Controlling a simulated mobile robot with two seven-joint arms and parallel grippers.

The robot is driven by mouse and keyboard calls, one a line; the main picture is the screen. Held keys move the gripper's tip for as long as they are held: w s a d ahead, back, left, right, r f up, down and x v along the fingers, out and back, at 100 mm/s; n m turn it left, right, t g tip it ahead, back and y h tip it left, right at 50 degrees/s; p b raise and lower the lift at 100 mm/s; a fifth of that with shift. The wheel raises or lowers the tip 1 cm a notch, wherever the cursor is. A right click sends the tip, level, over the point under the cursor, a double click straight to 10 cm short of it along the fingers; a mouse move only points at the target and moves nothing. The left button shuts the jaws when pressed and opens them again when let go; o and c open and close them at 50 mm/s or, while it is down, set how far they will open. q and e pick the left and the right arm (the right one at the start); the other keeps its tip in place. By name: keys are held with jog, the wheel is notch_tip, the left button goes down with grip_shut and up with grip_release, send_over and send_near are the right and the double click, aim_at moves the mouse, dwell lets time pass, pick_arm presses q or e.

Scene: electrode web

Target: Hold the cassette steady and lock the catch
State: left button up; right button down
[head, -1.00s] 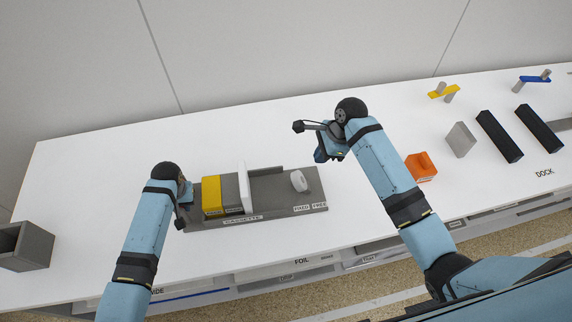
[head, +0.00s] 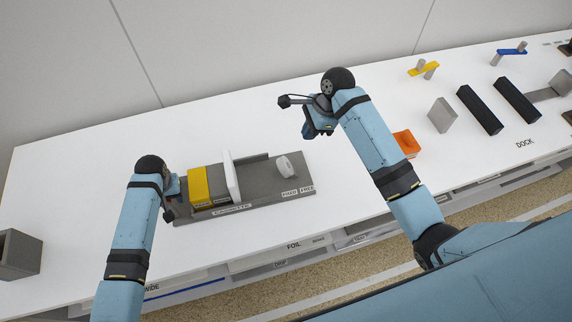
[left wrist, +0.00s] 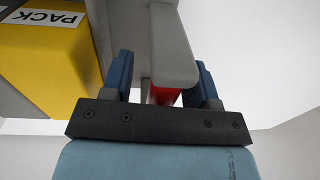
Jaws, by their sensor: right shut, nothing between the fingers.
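The grey cassette (head: 262,188) lies flat on the white table, with a yellow block (head: 200,188) and an upright white plate (head: 232,177) on its left half. A pale oval catch knob (head: 285,166) stands on its right half, above the FIXED and FREE labels; which label it points to is unclear. My left gripper (head: 173,192) is at the cassette's left end. In the left wrist view its fingers (left wrist: 162,82) stand apart on either side of a grey part with red behind; contact is unclear. My right gripper (head: 312,130) is shut and empty, above and right of the knob.
An orange block (head: 406,143), a grey block (head: 442,115) and two black bars (head: 480,110) stand to the right. A dark grey open box (head: 20,253) is at the far left. The table behind the cassette is clear.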

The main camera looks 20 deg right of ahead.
pick_arm(q)
jog(key=shift+s+a+f, duration=0.15)
jog(key=shift+s+f, duration=0.1)
jog(key=shift+f, duration=0.05)
jog(key=r, duration=0.8)
jog(key=d+r, duration=0.1)
jog(key=r, duration=0.3)
jog(key=shift+w+d+r, duration=0.1)
jog(key=shift+w+r, duration=0.05)
jog(key=shift+r, duration=0.05)
